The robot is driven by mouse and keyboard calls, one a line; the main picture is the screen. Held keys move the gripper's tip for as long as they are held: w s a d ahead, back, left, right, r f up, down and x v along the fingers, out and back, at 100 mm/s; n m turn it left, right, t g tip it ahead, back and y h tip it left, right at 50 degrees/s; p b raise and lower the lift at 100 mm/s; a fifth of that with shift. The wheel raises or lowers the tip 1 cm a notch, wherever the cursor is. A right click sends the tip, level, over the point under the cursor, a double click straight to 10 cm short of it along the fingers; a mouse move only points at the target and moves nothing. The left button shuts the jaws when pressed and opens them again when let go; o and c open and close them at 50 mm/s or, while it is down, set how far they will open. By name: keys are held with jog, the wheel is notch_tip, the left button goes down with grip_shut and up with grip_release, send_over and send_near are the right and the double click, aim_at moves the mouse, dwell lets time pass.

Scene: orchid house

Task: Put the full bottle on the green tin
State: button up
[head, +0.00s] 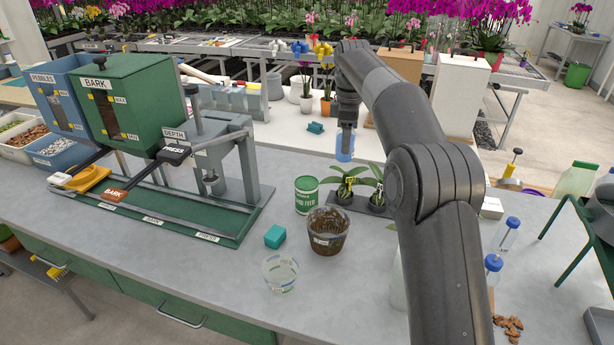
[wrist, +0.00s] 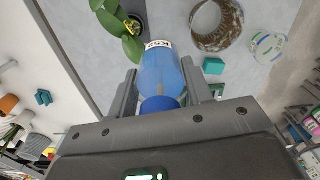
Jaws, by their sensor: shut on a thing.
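My gripper (head: 347,126) is shut on a bottle of blue liquid (head: 345,148), held upright in the air above the bench. In the wrist view the bottle (wrist: 160,72) sits between the two fingers, with its blue cap toward the palm and a white label at its far end. The green tin (head: 306,194), with a white label band, stands on the grey bench. The bottle is up and to the right of the tin in the head view, apart from it. In the wrist view the tin is mostly hidden behind the right finger.
A pot of bark (head: 328,230), a clear cup (head: 281,272) and a teal block (head: 275,236) stand near the tin. Potted seedlings (head: 376,198) are right of it. Two blue-capped bottles (head: 508,234) stand farther right. The green bark dispenser (head: 135,100) is left.

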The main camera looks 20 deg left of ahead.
jog(key=shift+a+f, duration=5.2)
jog(key=shift+a, duration=0.1)
jog(key=shift+f, duration=0.15)
jog(key=o, duration=1.1)
jog(key=shift+w, duration=0.1)
jog(key=shift+c, duration=0.2)
notch_tip(320, 180, up, 8)
jog(key=shift+f, duration=0.15)
